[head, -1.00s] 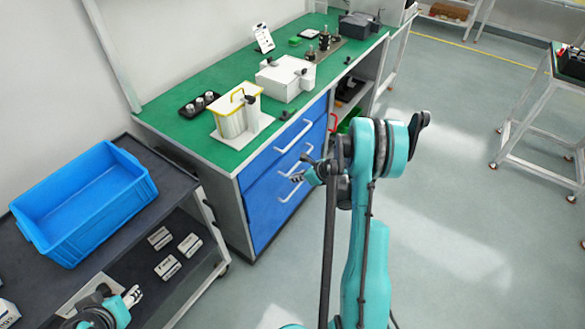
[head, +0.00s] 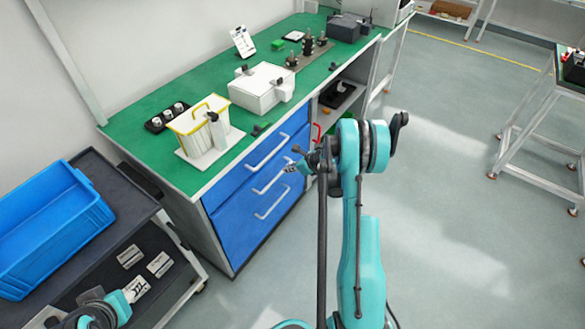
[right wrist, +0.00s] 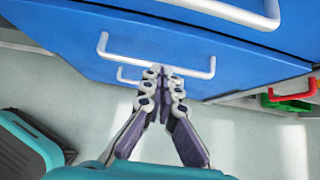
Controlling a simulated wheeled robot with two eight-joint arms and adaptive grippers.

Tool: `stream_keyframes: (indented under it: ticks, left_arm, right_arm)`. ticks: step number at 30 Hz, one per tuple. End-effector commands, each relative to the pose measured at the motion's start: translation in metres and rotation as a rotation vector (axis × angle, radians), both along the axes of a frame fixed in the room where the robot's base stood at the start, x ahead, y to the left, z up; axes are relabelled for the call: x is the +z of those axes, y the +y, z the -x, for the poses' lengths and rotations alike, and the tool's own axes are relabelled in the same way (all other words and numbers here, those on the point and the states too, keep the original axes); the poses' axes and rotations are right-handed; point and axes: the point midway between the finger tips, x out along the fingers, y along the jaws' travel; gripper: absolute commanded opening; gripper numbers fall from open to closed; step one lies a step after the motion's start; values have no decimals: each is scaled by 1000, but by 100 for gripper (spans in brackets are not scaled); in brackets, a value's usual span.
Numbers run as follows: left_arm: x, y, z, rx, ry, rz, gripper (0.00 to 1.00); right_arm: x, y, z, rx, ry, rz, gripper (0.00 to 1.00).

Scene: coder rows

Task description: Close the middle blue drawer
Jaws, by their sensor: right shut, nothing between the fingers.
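The middle blue drawer (head: 246,195) is in the cabinet under the green bench, between an upper and a lower blue drawer. Its white bar handle (right wrist: 195,72) is in the right wrist view, just behind my right gripper's fingertips. My right gripper (right wrist: 163,74) is shut and empty, with its fingertips overlapping the handle's middle; I cannot tell whether they touch. In the head view the right gripper (head: 292,167) is in front of the drawer handles. How far the middle drawer sticks out is hard to tell. My left gripper (head: 137,289) is low at the left, away from the drawers.
The upper drawer's handle (right wrist: 230,12) is close above in the right wrist view. A red handle (right wrist: 292,92) is at the right. A black cart (head: 130,195) with a blue bin (head: 45,235) stands left of the cabinet.

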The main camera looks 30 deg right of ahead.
Motion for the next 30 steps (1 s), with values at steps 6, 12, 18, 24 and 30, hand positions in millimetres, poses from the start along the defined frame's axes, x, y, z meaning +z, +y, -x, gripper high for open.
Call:
stream_keyframes:
  ticks: [6,12,18,24,30]
  left_arm:
    - [-22,0,0,0,0,0,44]
    - [-33,0,0,0,0,0,44]
    - [-36,0,0,0,0,0,44]
    - [-36,0,0,0,0,0,44]
    - [-36,0,0,0,0,0,44]
  right_arm:
    - [-38,14,-32,1,-1,0,0]
    - [-41,25,-59,2,0,1,0]
    - [-39,29,-71,-1,-1,0,0]
    - [-38,30,-73,-1,-1,0,0]
    - [-38,31,-75,0,-1,0,0]
